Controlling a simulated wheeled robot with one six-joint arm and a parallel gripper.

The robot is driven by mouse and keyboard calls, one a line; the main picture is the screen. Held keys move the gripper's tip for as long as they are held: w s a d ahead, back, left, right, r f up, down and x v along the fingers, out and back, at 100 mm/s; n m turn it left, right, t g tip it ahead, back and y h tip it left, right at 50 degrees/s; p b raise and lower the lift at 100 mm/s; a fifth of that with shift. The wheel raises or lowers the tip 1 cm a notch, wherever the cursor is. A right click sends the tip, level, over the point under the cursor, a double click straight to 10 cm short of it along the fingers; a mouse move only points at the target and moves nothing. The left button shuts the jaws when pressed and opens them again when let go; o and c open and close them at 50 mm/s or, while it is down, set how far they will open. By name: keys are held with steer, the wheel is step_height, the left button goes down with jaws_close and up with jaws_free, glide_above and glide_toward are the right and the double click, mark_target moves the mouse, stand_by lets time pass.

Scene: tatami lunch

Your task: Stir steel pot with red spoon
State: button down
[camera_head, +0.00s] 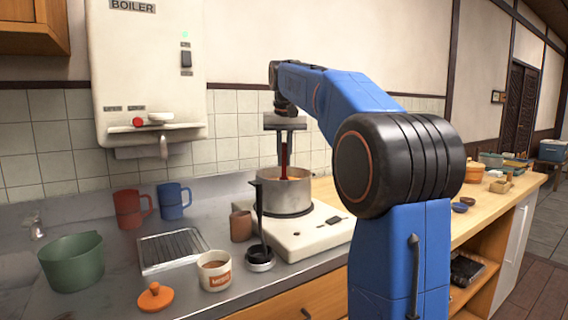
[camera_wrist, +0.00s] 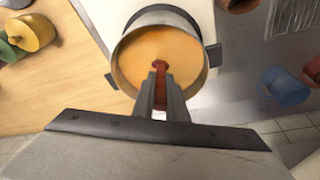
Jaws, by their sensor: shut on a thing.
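The steel pot (camera_head: 287,201) stands on the white hot plate with orange-brown contents inside. In the wrist view the pot (camera_wrist: 199,78) is seen from above, its wall around the contents. My gripper (camera_head: 285,140) is above the pot, shut on the red spoon (camera_head: 284,160), which hangs upright with its lower end inside the pot. In the wrist view my gripper (camera_wrist: 159,90) holds the spoon (camera_wrist: 160,78) near the pot's near side. The spoon's lower end is hidden in the contents.
The white hot plate (camera_head: 318,232) is under the pot. A black ladle (camera_head: 259,230) stands in a holder just left of it. A brown cup (camera_head: 241,226), a white mug (camera_head: 214,271), and red (camera_head: 128,209) and blue (camera_head: 172,201) mugs stand to the left. The boiler (camera_head: 146,70) hangs above the counter.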

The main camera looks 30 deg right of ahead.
steer(key=shift+w+v, duration=0.2)
steer(key=shift+v, duration=3.2)
steer(key=shift+r, duration=0.1)
steer(key=shift+r, duration=2.5)
